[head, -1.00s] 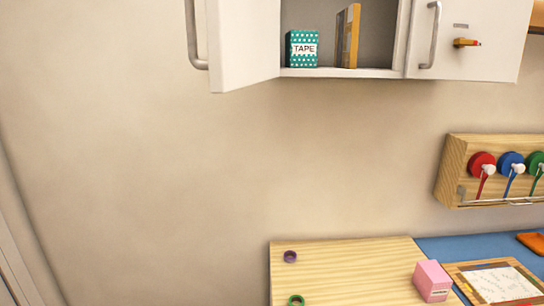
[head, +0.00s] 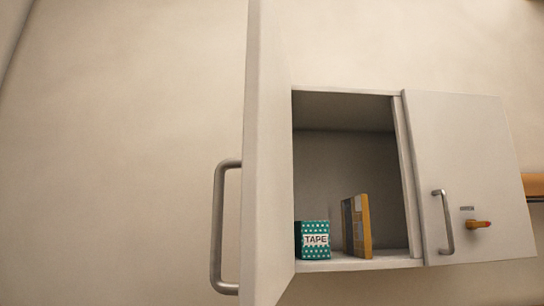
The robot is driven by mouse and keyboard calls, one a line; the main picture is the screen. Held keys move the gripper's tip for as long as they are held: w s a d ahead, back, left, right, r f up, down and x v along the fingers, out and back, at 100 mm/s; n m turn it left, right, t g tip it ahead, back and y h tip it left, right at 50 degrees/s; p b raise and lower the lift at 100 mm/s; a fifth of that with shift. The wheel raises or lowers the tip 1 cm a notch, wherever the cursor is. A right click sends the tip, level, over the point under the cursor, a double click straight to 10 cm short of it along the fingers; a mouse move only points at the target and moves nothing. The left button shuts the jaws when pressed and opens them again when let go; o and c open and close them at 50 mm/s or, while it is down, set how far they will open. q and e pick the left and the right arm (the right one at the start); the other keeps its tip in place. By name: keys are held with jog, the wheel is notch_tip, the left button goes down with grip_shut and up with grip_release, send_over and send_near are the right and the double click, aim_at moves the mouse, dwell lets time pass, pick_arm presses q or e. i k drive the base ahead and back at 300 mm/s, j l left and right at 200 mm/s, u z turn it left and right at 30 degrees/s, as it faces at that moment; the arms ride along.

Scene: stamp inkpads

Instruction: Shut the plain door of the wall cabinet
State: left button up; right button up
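The white wall cabinet (head: 406,180) fills the right half of the head view. Its plain left door (head: 268,160) stands wide open, swung out toward me, with a grey bar handle (head: 218,230) on its outer face at the left. Neither of my grippers shows in this view.
Inside the open compartment, a teal dotted tape box (head: 313,240) and an upright yellow-and-grey book or box (head: 357,226) stand on the cabinet floor. Bare wall (head: 110,160) lies left of the door. An orange-brown item (head: 536,184) shows at the right edge.

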aim_at(267, 264)
jog(key=i+j+z, duration=0.25)
jog(key=j+z, duration=0.2)
jog(key=j, duration=0.2)
jog(key=i+j+z, duration=0.1)
jog(key=j+z, duration=0.15)
jog(key=j, duration=0.15)
